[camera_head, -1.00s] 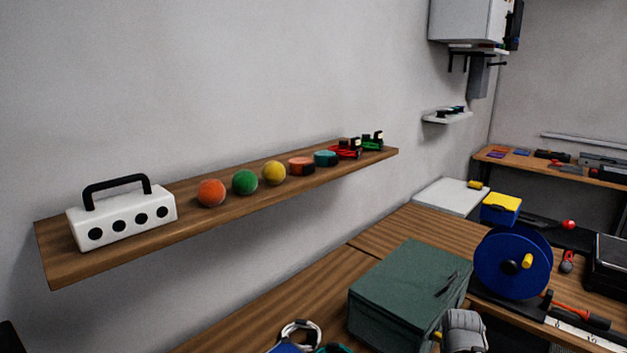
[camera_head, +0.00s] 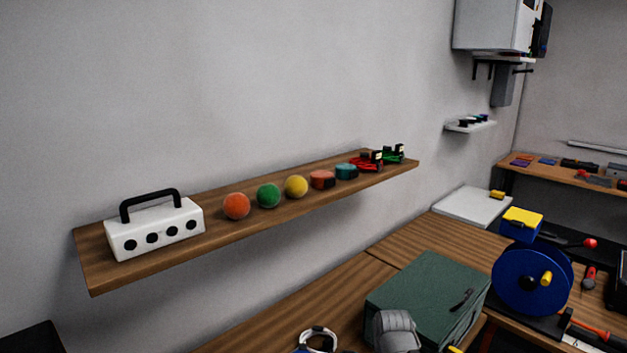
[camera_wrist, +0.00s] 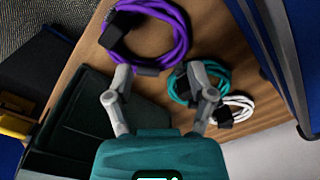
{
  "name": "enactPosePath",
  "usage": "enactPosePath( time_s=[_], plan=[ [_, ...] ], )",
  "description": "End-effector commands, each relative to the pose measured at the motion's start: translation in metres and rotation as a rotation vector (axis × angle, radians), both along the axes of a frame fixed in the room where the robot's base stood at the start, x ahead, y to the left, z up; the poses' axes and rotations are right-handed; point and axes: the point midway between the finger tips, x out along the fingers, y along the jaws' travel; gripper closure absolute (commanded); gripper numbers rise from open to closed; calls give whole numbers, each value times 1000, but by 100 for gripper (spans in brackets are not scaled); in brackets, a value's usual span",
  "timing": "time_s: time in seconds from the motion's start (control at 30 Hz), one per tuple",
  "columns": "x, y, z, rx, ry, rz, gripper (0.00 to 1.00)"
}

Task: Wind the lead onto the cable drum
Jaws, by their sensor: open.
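The blue cable drum (camera_head: 515,281), with a yellow crank knob (camera_head: 546,278), stands upright at the right of the head view. A coiled white lead (camera_head: 318,335) lies at the bottom edge there. The wrist view shows a purple coil (camera_wrist: 183,33), a teal coil (camera_wrist: 178,85) and a white coil (camera_wrist: 245,101), each with a dark clip or plug, on the wooden table. I cannot tell which is the task's lead. My gripper (camera_wrist: 158,82) is open and empty, its fingers spread above the table. The right finger covers part of the teal coil.
A dark green box (camera_head: 427,290) stands on the bench (camera_head: 345,292), left of the drum. A wall shelf (camera_head: 240,235) holds a white handled box (camera_head: 155,230), balls and toy cars. A blue and yellow box (camera_head: 521,224) stands behind the drum. A blue object (camera_wrist: 265,45) rises at the wrist view's right.

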Motion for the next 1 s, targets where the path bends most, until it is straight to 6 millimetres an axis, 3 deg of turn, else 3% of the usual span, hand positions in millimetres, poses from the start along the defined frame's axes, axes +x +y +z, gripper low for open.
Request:
enactPosePath(
  time_s=[0.63,0.77,1.0],
  plan=[
    [0,0,4,0,-1,0,29],
    [0,0,16,0,-1,0,29],
    [1,-1,53,-3,-3,0,29]
  ],
)
